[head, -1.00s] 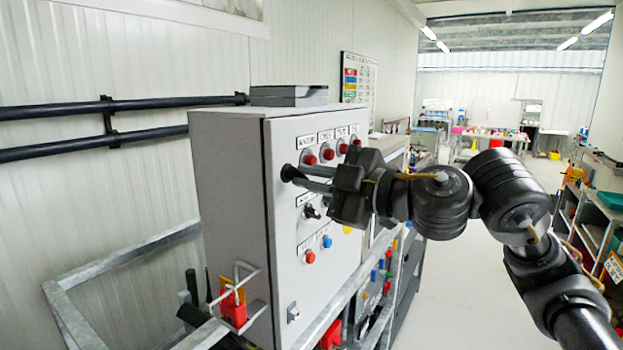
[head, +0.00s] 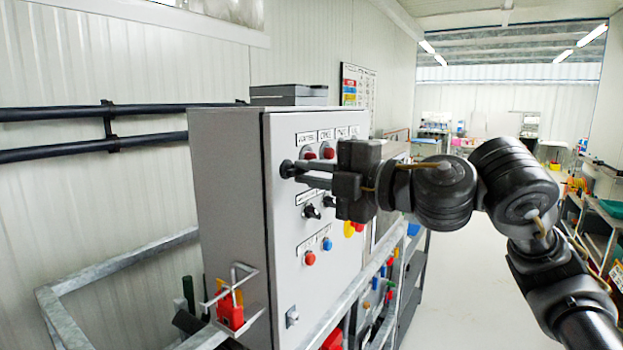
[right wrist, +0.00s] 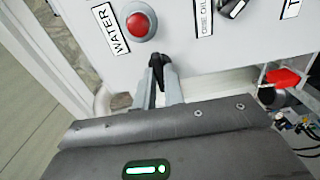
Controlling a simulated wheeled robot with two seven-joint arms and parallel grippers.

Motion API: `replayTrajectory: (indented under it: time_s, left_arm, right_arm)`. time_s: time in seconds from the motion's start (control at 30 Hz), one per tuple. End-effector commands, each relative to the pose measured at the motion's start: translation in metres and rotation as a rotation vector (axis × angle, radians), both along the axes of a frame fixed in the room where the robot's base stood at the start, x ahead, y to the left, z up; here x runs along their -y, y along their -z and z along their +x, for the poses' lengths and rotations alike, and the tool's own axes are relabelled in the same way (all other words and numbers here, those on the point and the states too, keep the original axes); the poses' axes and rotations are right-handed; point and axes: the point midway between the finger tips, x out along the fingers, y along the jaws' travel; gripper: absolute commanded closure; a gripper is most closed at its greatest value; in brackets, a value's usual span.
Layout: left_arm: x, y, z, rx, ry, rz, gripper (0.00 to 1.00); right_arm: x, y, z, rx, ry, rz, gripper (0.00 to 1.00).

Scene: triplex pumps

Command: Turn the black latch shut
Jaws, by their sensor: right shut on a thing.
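The black latch (head: 287,168) is on the front face of the grey control cabinet (head: 228,200), close to the door's left edge. My right gripper (head: 300,170) reaches in from the right, with its fingertips at the latch. In the right wrist view, the black latch (right wrist: 156,72) sits between the two grey fingers of my right gripper (right wrist: 158,85), which are shut on it. The fingers cover part of the latch, so its exact angle is hard to tell. My left gripper is not in view.
Red buttons (head: 328,152) sit just above the fingers. A black selector knob (head: 312,211), an orange-red button (head: 310,258) and a blue button (head: 327,243) are below. The aisle floor at right is clear.

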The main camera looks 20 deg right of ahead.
Motion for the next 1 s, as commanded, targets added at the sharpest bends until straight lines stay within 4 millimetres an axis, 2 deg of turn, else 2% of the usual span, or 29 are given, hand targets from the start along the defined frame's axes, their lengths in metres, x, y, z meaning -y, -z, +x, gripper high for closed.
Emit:
replayTrajectory:
  time_s: [0.57,0.6,0.73,1.0]
  left_arm:
    - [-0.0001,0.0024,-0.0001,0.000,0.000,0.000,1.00]
    - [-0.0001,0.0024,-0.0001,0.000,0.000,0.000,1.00]
    - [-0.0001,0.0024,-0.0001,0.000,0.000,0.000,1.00]
    - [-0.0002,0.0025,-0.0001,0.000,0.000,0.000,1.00]
  right_arm:
    - [-0.0002,0.0004,-0.0001,0.025,0.000,-0.033,1.00]
    - [-0.0002,0.0004,-0.0001,0.025,0.000,-0.033,0.86]
    - [-0.0001,0.0004,0.0000,0.025,0.000,-0.031,0.69]
    - [0.0001,0.0002,-0.0002,0.024,0.000,-0.031,0.67]
